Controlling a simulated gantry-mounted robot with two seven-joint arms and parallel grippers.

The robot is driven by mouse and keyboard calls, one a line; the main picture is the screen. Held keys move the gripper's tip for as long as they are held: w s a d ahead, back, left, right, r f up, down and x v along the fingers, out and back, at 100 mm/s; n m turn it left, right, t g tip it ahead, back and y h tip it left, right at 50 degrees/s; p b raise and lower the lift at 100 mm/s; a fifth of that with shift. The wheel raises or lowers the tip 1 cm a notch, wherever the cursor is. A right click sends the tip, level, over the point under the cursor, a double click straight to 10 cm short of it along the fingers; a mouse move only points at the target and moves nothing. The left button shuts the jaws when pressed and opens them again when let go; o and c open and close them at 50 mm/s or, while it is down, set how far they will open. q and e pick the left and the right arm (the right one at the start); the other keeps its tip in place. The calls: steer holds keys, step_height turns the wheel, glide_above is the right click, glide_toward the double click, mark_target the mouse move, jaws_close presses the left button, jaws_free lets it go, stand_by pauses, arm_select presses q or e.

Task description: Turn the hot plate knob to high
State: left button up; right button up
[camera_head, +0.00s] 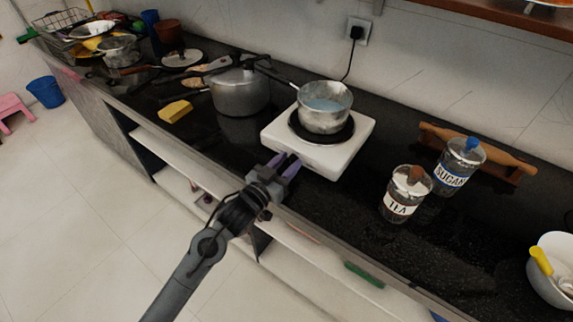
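The hot plate (361,125) is a white square unit with a dark round burner, standing on the black counter. A metal pan (324,118) with pale bluish liquid sits on the burner. My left gripper (287,160) is at the near left part of the hot plate's front side. Its two purple fingers point toward that side with a small gap between them, and nothing shows between them. I cannot tell whether the fingertips touch the hot plate. I cannot make out the knob clearly; the gripper covers part of the front side. My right gripper is not in view.
A lidded metal pot (240,92) stands left of the hot plate, with a yellow sponge (175,111) nearby. To the right stand a tea jar (400,208), a sugar jar (452,182) and a rolling pin (510,164). A black plug (356,32) is in the wall socket.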

arm_select(q)
jaws_close()
steer(key=shift+s+r+m+p, duration=0.1)
steer(key=shift+r+m+p, duration=0.1)
steer(key=shift+m+p, duration=0.5)
steer(key=shift+p, duration=0.5)
steer(key=shift+d+f+m, duration=0.1)
steer(key=shift+f+m, duration=0.15)
steer(key=shift+m, duration=0.45)
jaws_free()
steer(key=shift+s, duration=0.1)
